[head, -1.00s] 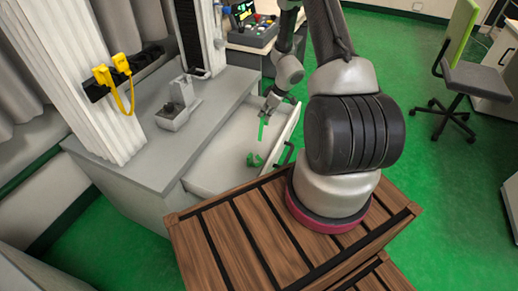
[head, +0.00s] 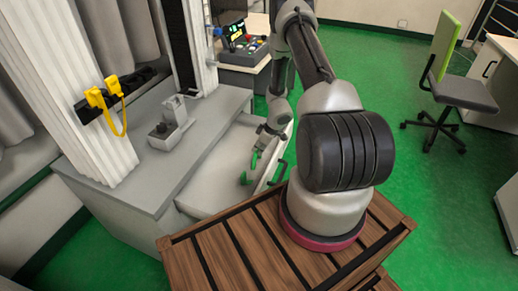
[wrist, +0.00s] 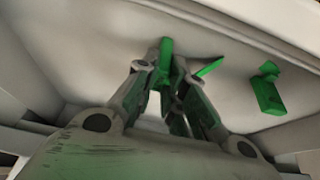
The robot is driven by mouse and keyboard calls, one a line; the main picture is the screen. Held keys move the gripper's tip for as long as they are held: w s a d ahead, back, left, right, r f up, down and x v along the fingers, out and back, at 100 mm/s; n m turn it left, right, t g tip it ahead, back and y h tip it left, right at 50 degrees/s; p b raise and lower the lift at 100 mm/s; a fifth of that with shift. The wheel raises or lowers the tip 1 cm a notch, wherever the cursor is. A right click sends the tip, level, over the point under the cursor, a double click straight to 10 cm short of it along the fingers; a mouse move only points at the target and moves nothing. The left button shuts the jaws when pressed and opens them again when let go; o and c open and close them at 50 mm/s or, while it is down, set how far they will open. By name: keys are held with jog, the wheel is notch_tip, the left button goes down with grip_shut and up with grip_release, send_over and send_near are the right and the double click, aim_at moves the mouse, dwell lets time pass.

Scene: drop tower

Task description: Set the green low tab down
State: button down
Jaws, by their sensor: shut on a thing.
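My gripper (wrist: 165,78) is inside the open drawer, pointing down, and is shut on a green piece, the green low tab (wrist: 166,55). In the wrist view the tab stands up between the fingertips, and its lower part is hidden by the fingers. In the head view my gripper (head: 262,141) is low over the drawer with the tab (head: 253,162) below it. I cannot tell whether the tab touches the drawer floor.
The pale drawer (head: 205,190) has walls close around my gripper. A thin green piece (wrist: 209,67) and a green block (wrist: 268,93) lie to the right in the wrist view. A grey bench (head: 130,195) with a small grey fixture (head: 172,125) stands left of the drawer.

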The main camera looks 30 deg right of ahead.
jog(key=c, duration=1.5)
grip_release()
jog(key=w+v, duration=0.1)
jog(key=v, duration=1.2)
jog(key=s+a+r+m, duration=0.1)
jog(key=s+a+r, duration=0.15)
jog(key=r, duration=0.65)
jog(key=s+a+r+y, duration=0.1)
jog(key=a+r, duration=0.3)
jog(key=r, duration=0.6)
jog(key=s+a+r+m, duration=0.1)
jog(key=a+r, duration=0.2)
jog(key=r, duration=0.6)
jog(key=s+r+m+h, duration=0.1)
jog(key=s+r+m, duration=0.1)
jog(key=s+r, duration=0.5)
jog(key=s+r+m+h, duration=0.2)
jog(key=s+r, duration=0.5)
jog(key=s, duration=0.9)
jog(key=shift+a+r+m+t+h, duration=0.35)
jog(key=shift+a+m, duration=0.1)
jog(key=shift+m, duration=0.35)
